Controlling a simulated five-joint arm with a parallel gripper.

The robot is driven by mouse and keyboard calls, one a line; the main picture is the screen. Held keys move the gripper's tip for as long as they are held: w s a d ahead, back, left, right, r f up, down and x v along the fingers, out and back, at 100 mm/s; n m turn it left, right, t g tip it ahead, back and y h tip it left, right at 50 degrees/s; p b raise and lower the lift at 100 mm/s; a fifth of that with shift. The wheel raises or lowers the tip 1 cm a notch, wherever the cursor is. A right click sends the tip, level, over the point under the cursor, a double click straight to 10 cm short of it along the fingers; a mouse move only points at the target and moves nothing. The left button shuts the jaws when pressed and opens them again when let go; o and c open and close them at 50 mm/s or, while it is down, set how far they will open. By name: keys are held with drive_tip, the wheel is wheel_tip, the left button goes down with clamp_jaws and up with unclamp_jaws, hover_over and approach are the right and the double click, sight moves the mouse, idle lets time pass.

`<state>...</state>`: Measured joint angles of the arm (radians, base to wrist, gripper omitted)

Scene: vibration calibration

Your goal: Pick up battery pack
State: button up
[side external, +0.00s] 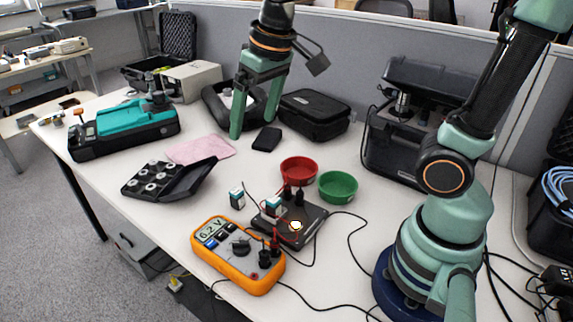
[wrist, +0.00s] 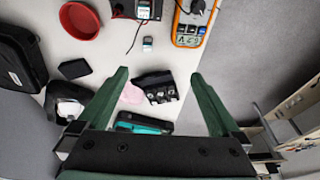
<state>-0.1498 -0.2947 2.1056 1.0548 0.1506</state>
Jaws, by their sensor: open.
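A small flat black block (side external: 266,139), possibly the battery pack, lies on the white table near the middle. It also shows in the wrist view (wrist: 75,69), to the left of both fingers. A small white and teal battery-like block (side external: 237,197) stands nearer the front; it is in the wrist view (wrist: 148,44) too, beyond the fingertips. A similar block (side external: 272,206) sits on a dark board. I cannot tell for sure which is the battery pack. My gripper (side external: 253,127) is open and empty above the table, its green fingers apart and pointing down, also in the wrist view (wrist: 159,74).
A red bowl (side external: 298,171) and green bowl (side external: 338,187) stand right of the middle. An orange multimeter (side external: 238,255) and wires lie in front. A black case (side external: 315,113) is behind. An open black case (side external: 165,182), pink cloth (side external: 200,149) and teal device (side external: 125,128) are left.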

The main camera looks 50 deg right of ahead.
drive_tip(key=s+d+f+t, duration=0.1)
drive_tip(key=s+d+t, duration=0.1)
drive_tip(key=s+d, duration=0.3)
drive_tip(key=shift+s+h, duration=0.2)
drive_tip(key=shift+h, duration=0.1)
drive_tip(key=shift+s+d+f, duration=0.15)
drive_tip(key=shift+f, duration=0.05)
drive_tip(key=c, duration=0.5)
drive_tip(key=n+g, duration=0.5)
drive_tip(key=n, duration=1.3)
hover_over(273, 199)
drive_tip(key=f, duration=1.3)
drive_tip(key=shift+w+d+f, duration=0.25)
drive_tip(key=shift+w+f, duration=0.05)
drive_tip(key=shift+s+a+f, duration=0.15)
drive_tip(key=shift+s+f, duration=0.05)
drive_tip(key=shift+f, duration=1.15)
drive_tip(key=shift+s+a+f, duration=0.1)
drive_tip(key=shift+s+f, duration=0.05)
drive_tip(key=shift+f, duration=1.2)
